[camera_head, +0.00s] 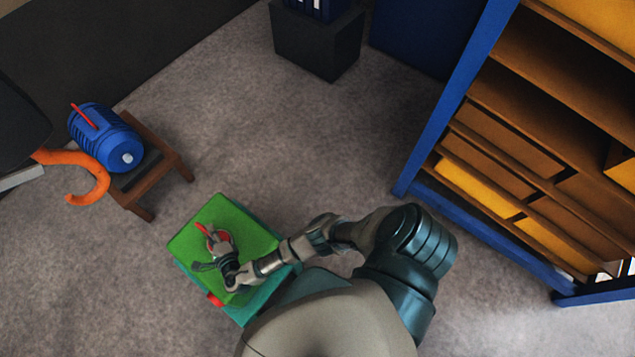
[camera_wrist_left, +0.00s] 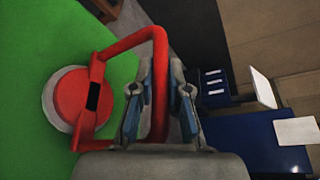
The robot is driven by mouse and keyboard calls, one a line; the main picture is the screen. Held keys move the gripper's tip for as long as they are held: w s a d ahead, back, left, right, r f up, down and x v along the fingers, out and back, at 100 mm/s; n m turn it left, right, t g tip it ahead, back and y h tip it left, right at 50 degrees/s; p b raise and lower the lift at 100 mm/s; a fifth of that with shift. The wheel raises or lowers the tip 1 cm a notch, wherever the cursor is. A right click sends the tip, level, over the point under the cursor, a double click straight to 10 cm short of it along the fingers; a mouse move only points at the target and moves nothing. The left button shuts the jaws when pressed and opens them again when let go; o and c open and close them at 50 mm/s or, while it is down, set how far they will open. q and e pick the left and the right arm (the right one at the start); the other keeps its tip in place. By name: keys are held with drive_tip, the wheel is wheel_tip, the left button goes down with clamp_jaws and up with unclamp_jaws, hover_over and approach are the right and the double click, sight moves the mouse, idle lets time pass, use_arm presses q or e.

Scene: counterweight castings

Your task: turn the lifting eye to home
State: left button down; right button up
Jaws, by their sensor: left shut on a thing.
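The lifting eye (camera_head: 203,229) is a red loop on a round red base with a pale ring, on top of a green casting (camera_head: 245,212). In the left wrist view the lifting eye (camera_wrist_left: 130,42) shows large, its base (camera_wrist_left: 78,98) left of my fingers. My left gripper (camera_head: 223,262) is over the casting. In the wrist view my left gripper (camera_wrist_left: 163,80) has its two fingers closed on either side of the loop's far bar. The fingers hide part of the loop. No home mark can be made out. My right gripper is not in view.
A blue motor (camera_head: 105,138) sits on a small brown stand (camera_head: 165,143) at left, beside an orange hook (camera_head: 88,180). A blue-framed shelf (camera_head: 455,100) stands at right. A dark bin (camera_head: 318,42) is at the back. Grey floor between them is clear.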

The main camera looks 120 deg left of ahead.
use_arm(q)
drive_tip(key=shift+s+d+r+m+y, duration=0.15)
drive_tip(key=shift+s+r+m+y, duration=0.1)
drive_tip(key=shift+r+m+y, duration=0.25)
drive_tip(key=c, duration=1.1)
unclamp_jaws()
drive_tip(key=shift+c, duration=0.2)
drive_tip(key=shift+w+f, duration=0.15)
drive_tip(key=shift+w+d+f+b, duration=0.1)
drive_tip(key=shift+b, duration=0.2)
drive_tip(key=v, duration=1.1)
drive_tip(key=shift+w+d+r, duration=0.25)
